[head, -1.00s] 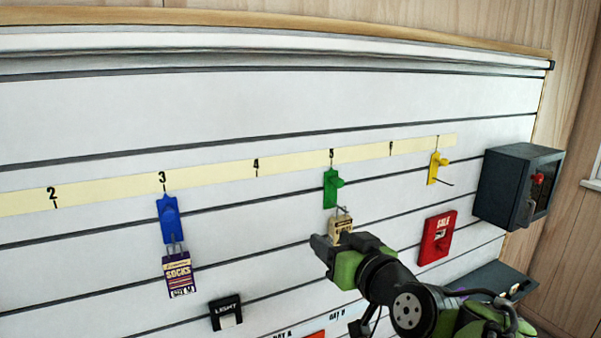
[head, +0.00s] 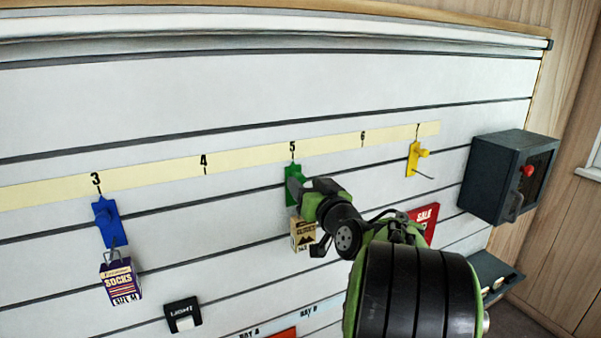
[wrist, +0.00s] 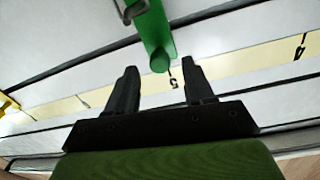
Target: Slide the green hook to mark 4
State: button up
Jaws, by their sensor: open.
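The green hook (head: 291,172) hangs on the slatted wall under mark 5 of the cream number strip (head: 240,157). A small box (head: 302,236) hangs from it. Mark 4 (head: 204,161) is to the left of the hook in the head view. My gripper (head: 299,190) is at the hook and partly hides it there. In the wrist view my gripper (wrist: 158,82) is open, and the green hook (wrist: 158,35) shows beyond and between the two fingertips. I cannot tell whether a finger touches it. The wrist view also shows the marks 5 and 4, upside down.
A blue hook (head: 107,220) with a socks pack (head: 121,281) hangs under mark 3. A yellow hook (head: 413,158) is under mark 7. The strip between marks 3 and 5 is clear.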

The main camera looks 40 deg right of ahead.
aim_at(302, 181)
jog(key=x, duration=0.4)
jog(key=shift+p, duration=0.3)
grip_shut()
